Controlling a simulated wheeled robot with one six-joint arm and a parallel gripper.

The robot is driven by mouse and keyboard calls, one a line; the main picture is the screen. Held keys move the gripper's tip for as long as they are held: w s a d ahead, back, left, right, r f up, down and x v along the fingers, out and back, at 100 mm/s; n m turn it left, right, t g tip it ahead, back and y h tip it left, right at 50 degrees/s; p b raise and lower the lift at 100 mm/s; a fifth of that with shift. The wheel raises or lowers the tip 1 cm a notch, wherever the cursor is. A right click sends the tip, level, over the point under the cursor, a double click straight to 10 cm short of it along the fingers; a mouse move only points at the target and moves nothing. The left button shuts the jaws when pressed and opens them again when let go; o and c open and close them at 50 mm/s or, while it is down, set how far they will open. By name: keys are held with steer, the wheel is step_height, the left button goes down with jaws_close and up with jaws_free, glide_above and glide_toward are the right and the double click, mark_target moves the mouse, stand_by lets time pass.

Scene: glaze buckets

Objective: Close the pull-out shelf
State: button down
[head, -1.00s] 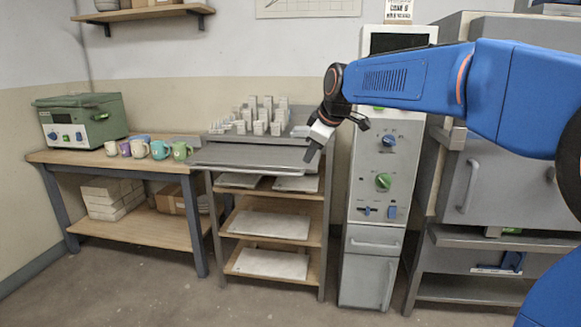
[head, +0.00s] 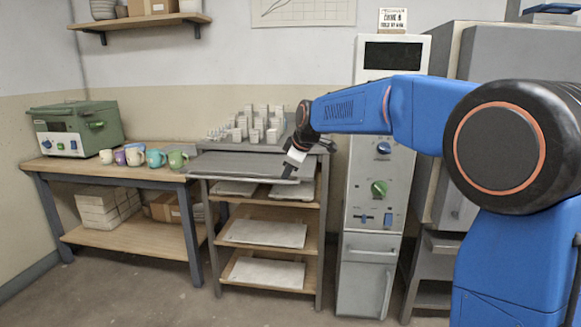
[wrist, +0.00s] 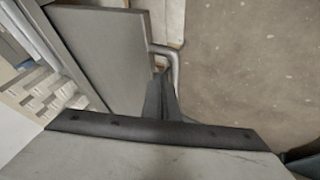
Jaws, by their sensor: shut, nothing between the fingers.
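The pull-out shelf (head: 235,166) is a flat grey board near the top of a metal rack, below the top deck. My gripper (head: 289,172) points down at the right part of the shelf's front edge. Its fingers (wrist: 160,88) are shut and empty, at the handle. I cannot tell whether they touch it.
Several small white pieces (head: 258,122) stand on the rack's top. Pale slabs (head: 265,233) lie on its lower shelves. A wooden bench (head: 100,172) with mugs and a green machine (head: 77,130) is at left. A tall control cabinet (head: 372,260) stands close at right.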

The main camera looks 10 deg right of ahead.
steer(key=shift+w+a+f, duration=0.15)
steer(key=shift+w+f, duration=0.1)
steer(key=shift+f, duration=0.15)
steer(key=shift+w, duration=0.1)
steer(key=w+d, duration=0.1)
steer(key=w, duration=0.5)
steer(key=w+d, duration=0.2)
steer(key=w, duration=0.4)
steer(key=w+d, duration=0.2)
steer(key=w, duration=0.4)
steer(key=shift+w+d, duration=0.2)
steer(key=shift+w, duration=0.05)
